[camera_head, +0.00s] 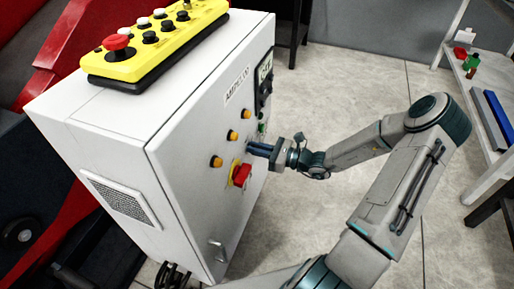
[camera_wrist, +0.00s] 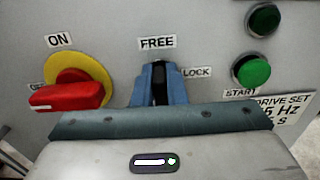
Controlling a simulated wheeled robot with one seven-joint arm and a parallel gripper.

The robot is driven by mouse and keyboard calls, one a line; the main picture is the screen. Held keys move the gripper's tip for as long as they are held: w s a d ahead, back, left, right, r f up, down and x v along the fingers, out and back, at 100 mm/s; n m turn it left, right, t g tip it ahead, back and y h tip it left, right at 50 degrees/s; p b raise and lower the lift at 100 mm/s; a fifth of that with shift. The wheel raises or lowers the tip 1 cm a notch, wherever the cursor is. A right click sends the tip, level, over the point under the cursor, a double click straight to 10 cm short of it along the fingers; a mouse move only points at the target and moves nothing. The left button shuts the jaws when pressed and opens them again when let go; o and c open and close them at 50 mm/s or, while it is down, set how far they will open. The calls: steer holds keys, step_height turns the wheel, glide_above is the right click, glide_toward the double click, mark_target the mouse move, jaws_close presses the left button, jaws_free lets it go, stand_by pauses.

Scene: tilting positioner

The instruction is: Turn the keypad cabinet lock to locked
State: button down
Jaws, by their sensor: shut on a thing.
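The lock (camera_wrist: 159,75), a narrow black knob, is on the white cabinet's front panel in the wrist view. It stands upright, below the label FREE (camera_wrist: 157,42); the label LOCK (camera_wrist: 197,72) is to its right. My gripper (camera_wrist: 158,92) has its two blue fingers on either side of the knob and is shut on it. The lower part of the knob and its base are hidden by the gripper. In the head view my gripper (camera_head: 259,149) reaches the panel from the right, and the knob itself is hidden there.
A red rotary switch on a yellow plate (camera_wrist: 90,72) is close to the left. Green buttons (camera_wrist: 252,69) are to the right. The cabinet (camera_head: 190,150) carries a yellow control box (camera_head: 155,45) on top. A shelf (camera_head: 480,100) stands at the far right. Open floor lies between.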

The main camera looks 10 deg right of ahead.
steer(key=shift+r, duration=0.15)
steer(key=shift+r+m+p, duration=0.1)
steer(key=shift+m+p, duration=0.6)
steer(key=shift+p, duration=0.45)
steer(key=m+p, duration=0.2)
steer(key=p, duration=0.1)
steer(key=shift+w, duration=0.15)
steer(key=m+p, duration=0.3)
steer(key=shift+w+d, duration=0.1)
steer(key=shift+d, duration=0.05)
steer(key=m+p, duration=0.1)
steer(key=m, duration=0.1)
steer(key=m+p, duration=0.1)
steer(key=shift+w+f+m+p, duration=0.1)
steer(key=shift+f+m+p, duration=0.2)
steer(key=shift+m, duration=0.1)
steer(key=m+p, duration=0.1)
steer(key=m, duration=0.2)
steer(key=shift+w+d+f+p, duration=0.1)
steer(key=shift+f+p, duration=0.1)
steer(key=shift+p, duration=0.1)
steer(key=shift+f+m+p, duration=0.15)
steer(key=shift+m+p, duration=0.1)
steer(key=shift+m, duration=0.9)
steer(key=shift+f+m+p, duration=0.15)
steer(key=shift+m+p, duration=0.1)
steer(key=shift+m, duration=0.9)
